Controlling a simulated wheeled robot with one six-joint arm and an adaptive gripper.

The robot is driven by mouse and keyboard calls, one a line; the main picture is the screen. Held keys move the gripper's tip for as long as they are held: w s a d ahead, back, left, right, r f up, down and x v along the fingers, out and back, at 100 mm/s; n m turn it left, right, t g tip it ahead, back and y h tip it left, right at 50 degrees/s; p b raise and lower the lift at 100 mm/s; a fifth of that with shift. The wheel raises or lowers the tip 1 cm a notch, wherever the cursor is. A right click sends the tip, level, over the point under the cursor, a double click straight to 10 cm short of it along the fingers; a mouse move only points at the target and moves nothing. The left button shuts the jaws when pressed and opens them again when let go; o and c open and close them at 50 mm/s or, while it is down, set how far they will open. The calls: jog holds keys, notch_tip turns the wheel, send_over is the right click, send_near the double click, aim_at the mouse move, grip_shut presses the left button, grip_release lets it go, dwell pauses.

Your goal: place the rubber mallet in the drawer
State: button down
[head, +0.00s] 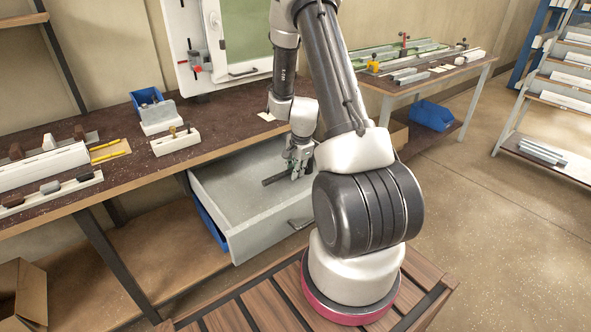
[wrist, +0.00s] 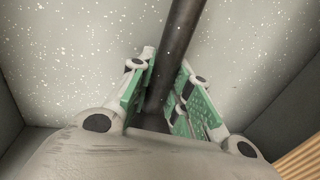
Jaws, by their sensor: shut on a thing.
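The drawer (head: 236,190) is pulled out under the bench, with a pale grey floor and walls. My gripper (head: 299,168) is inside the drawer's outline, fingers pointing down. It is shut on a dark bar, the mallet's handle (head: 273,180), which sticks out to the left of the fingers. In the wrist view, the green-padded fingers (wrist: 168,100) sit on both sides of the dark handle (wrist: 182,35), with the speckled drawer floor (wrist: 70,60) behind. The mallet's head cannot be made out. I cannot tell whether the handle touches the floor.
The brown bench top (head: 120,180) above the drawer holds a blue bin (head: 146,97) and white blocks with small tools (head: 174,142). A second table (head: 440,72) stands at the back right, with a blue crate (head: 431,115) below. The drawer's left part is clear.

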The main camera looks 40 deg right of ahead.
jog(key=c, duration=1.3)
grip_release()
jog(key=shift+c, duration=0.2)
jog(key=s+a+r+n, duration=0.2)
jog(key=s+a+r, duration=0.1)
jog(key=r, duration=0.6)
jog(key=s+a+r+n+t, duration=0.1)
jog(key=s+a+r+n, duration=0.15)
jog(key=r, duration=0.65)
jog(key=s+a+r+n, duration=0.2)
jog(key=s+r+n, duration=0.1)
jog(key=r, duration=0.7)
jog(key=s+a+r+n, duration=0.2)
jog(key=s+r+n, duration=0.2)
jog(key=s, duration=0.4)
jog(key=s+a+r+n+t, duration=0.1)
jog(key=s+a+r+n, duration=0.2)
jog(key=s+n, duration=0.3)
jog(key=shift+s+a+r, duration=0.3)
jog(key=shift+s+r, duration=0.2)
jog(key=shift+s, duration=0.7)
